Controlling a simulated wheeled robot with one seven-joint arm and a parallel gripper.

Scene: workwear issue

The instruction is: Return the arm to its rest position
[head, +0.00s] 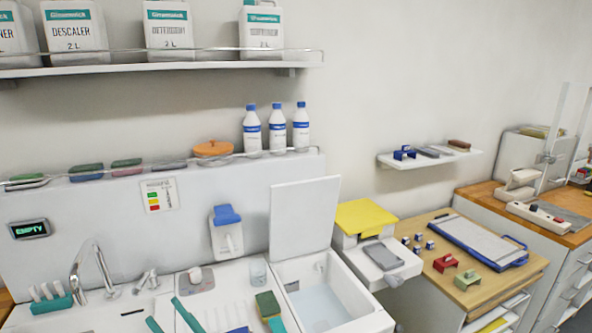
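Neither my gripper nor any arm link that I can make out shows in the head view, so the arm's pose and whether the gripper holds anything are hidden. The sink counter (110,313) fills the lower left. Two teal bars (187,315) lie slanted at its front edge, cut off by the picture's bottom; I cannot tell what they belong to.
A basin (322,300) with its white lid (304,222) raised stands right of the counter. A sponge (267,304) lies beside it. A wooden desk (487,287) holds a clipboard (484,240) and small stamps. Shelves with bottles (277,130) line the wall.

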